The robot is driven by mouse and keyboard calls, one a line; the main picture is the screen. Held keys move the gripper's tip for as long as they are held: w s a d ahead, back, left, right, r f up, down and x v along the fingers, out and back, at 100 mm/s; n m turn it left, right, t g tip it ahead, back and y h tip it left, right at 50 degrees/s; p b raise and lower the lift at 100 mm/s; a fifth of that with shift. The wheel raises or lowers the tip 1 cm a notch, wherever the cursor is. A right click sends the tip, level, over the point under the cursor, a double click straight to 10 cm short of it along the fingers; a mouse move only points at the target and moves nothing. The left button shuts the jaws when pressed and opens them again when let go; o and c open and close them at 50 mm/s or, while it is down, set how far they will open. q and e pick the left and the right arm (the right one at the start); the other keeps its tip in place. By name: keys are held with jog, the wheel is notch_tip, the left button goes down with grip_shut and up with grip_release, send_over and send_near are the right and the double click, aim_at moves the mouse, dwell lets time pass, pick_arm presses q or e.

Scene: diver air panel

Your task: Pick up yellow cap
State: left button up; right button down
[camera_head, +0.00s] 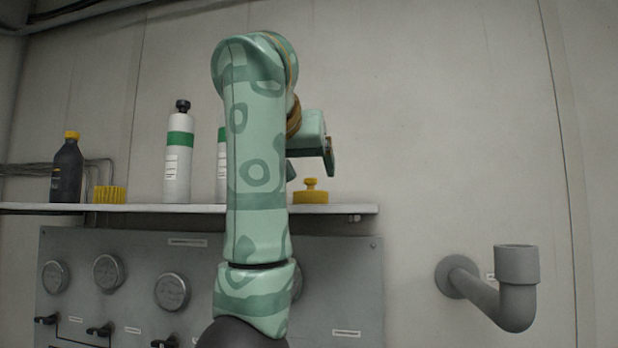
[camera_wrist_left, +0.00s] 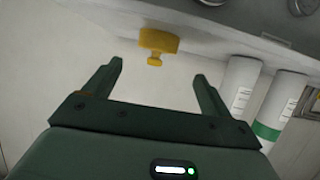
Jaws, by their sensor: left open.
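The yellow cap (camera_head: 311,194), a low disc with a knob on top, sits on the right part of the shelf. In the left wrist view the cap (camera_wrist_left: 159,41) appears upside down, knob toward me, centred between the fingers and beyond their tips. My left gripper (camera_head: 311,168) is open and empty, just above the cap. Its two fingers also show spread in the left wrist view (camera_wrist_left: 158,69). My left arm hides part of the shelf. My right gripper is not in view.
The shelf (camera_head: 345,209) holds a dark bottle (camera_head: 67,172), a ribbed yellow piece (camera_head: 109,194) and white bottles with green bands (camera_head: 178,158). A gauge panel (camera_head: 345,290) is below. A grey pipe (camera_head: 516,290) juts from the wall at right. The shelf's right end looks clear.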

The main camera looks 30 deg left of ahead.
aim_at(311, 193)
pick_arm(q)
jog(key=x, duration=0.3)
jog(key=shift+w+f, duration=0.1)
jog(key=shift+w, duration=0.1)
jog(key=shift+w+f+p, duration=0.25)
jog(key=shift+w+p, duration=0.15)
jog(key=shift+w, duration=0.05)
jog(key=p+x, duration=0.1)
jog(key=x, duration=0.4)
jog(key=shift+s+f, duration=0.1)
jog(key=shift+f, duration=0.1)
jog(key=shift+s+d+r, duration=0.1)
jog(key=shift+s+d, duration=0.05)
jog(key=shift+s, duration=0.05)
jog(key=shift+c, duration=0.5)
jog(key=c, duration=0.9)
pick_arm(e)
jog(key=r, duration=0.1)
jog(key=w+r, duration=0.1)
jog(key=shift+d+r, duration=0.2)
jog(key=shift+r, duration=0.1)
